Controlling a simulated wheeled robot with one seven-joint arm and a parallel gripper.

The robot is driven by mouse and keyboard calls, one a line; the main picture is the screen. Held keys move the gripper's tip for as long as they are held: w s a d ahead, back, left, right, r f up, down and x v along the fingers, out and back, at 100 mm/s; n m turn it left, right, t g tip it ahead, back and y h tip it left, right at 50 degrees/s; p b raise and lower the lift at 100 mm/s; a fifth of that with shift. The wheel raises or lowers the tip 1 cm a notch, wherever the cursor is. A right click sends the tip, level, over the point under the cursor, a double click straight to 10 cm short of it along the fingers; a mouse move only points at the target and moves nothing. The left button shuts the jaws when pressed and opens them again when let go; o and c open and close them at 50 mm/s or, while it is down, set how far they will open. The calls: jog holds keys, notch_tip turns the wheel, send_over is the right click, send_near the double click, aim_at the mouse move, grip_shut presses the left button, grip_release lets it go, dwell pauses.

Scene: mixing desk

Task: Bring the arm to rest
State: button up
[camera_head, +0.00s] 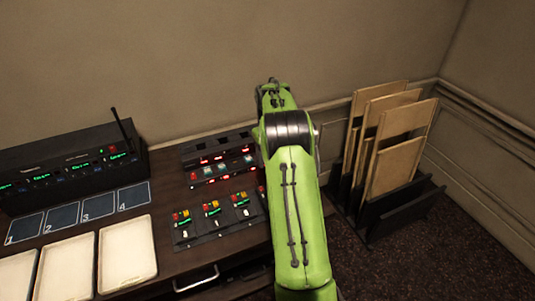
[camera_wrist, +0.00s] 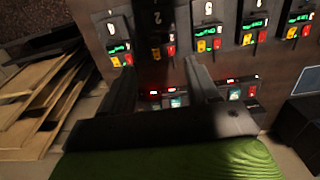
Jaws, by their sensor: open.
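My green arm (camera_head: 299,220) stretches up the middle of the head view, over the right end of the dark desk (camera_head: 165,190). Its far end hides my gripper in that view. In the wrist view my gripper (camera_wrist: 160,68) is open, its two dark fingers apart with nothing held between them. Beyond the fingers is the rack with red lights (camera_wrist: 180,95).
A black receiver unit (camera_head: 60,170) with an antenna stands at the desk's left. White trays (camera_head: 127,252) and numbered dark squares (camera_head: 98,207) lie in front of it. A black stand with wooden boards (camera_head: 395,165) is on the floor close right of my arm. The wall is behind.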

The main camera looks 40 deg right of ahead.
jog(key=s+a+r+n+t, duration=0.1)
jog(key=s+a+r+t, duration=0.35)
jog(key=a+r, duration=1.1)
jog(key=s+a+n+t, duration=0.1)
jog(key=s+a, duration=0.5)
jog(key=s, duration=0.4)
jog(key=s+a+n, duration=0.1)
jog(key=s+a, duration=0.5)
jog(key=s, duration=0.5)
jog(key=shift+s+a+f+t, duration=0.15)
jog(key=shift+f+t, duration=0.2)
